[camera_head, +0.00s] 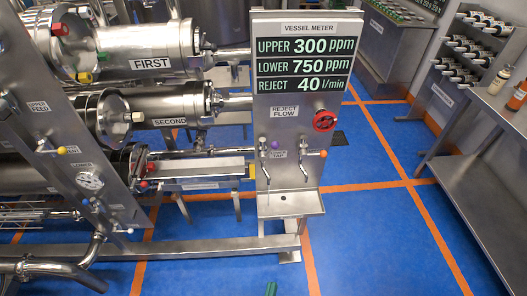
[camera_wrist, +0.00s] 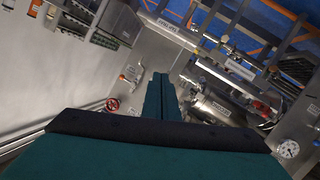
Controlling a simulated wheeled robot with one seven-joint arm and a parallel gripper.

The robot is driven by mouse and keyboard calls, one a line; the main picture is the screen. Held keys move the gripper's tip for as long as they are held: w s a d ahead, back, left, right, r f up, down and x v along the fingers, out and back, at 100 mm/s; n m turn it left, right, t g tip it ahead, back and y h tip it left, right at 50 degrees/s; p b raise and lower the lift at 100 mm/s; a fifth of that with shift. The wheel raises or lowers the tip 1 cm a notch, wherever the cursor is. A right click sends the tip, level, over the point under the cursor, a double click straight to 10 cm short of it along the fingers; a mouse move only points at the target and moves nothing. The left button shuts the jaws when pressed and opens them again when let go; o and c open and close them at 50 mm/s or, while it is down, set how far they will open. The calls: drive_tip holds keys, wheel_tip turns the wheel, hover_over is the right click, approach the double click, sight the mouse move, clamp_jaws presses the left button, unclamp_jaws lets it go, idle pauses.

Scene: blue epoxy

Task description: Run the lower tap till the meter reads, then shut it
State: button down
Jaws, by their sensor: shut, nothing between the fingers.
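The steel meter panel (camera_head: 262,110) stands upright in the centre of the head view. Its display (camera_head: 305,66) reads UPPER 300 ppm, LOWER 750 ppm and REJECT 40 l/min. Two taps hang below it: one with a purple lever (camera_head: 275,144) on the left, one with an orange lever (camera_head: 323,153) on the right. Their small labels are too blurred to tell which is the lower tap. I see no clear water stream from either spout. My gripper (camera_wrist: 161,76) is shut and empty in the wrist view, apart from the taps. A teal tip shows at the head view's bottom edge.
A red handwheel (camera_head: 324,121) sits above the right tap, and a drip tray (camera_head: 290,204) below both. Steel vessels (camera_head: 150,49) and pipes crowd the left. A steel bench (camera_head: 476,165) stands at right. The blue floor (camera_head: 375,235) between is clear.

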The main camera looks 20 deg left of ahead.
drive_tip(key=w+a+r+n+t, duration=0.1)
drive_tip(key=w+a+r+n, duration=0.5)
drive_tip(key=w+a+r, duration=0.2)
drive_tip(key=w+a+r+n+t, duration=0.1)
drive_tip(key=w+a+r+n, duration=0.5)
drive_tip(key=w+a+r, duration=0.3)
drive_tip(key=w, duration=0.4)
drive_tip(key=shift+w+a+r+n+t, duration=0.15)
drive_tip(key=shift+w+r+n+t, duration=0.15)
drive_tip(key=shift+r+t, duration=0.1)
approach(269, 151)
drive_tip(key=w+a+r, duration=0.2)
drive_tip(key=w+a, duration=0.4)
drive_tip(key=d, duration=0.2)
drive_tip(key=w+d, duration=0.1)
drive_tip(key=d, duration=0.1)
drive_tip(key=shift+d, duration=0.1)
drive_tip(key=shift+w+d+r, duration=0.1)
drive_tip(key=shift+w+d, duration=0.05)
drive_tip(key=shift+w, duration=0.05)
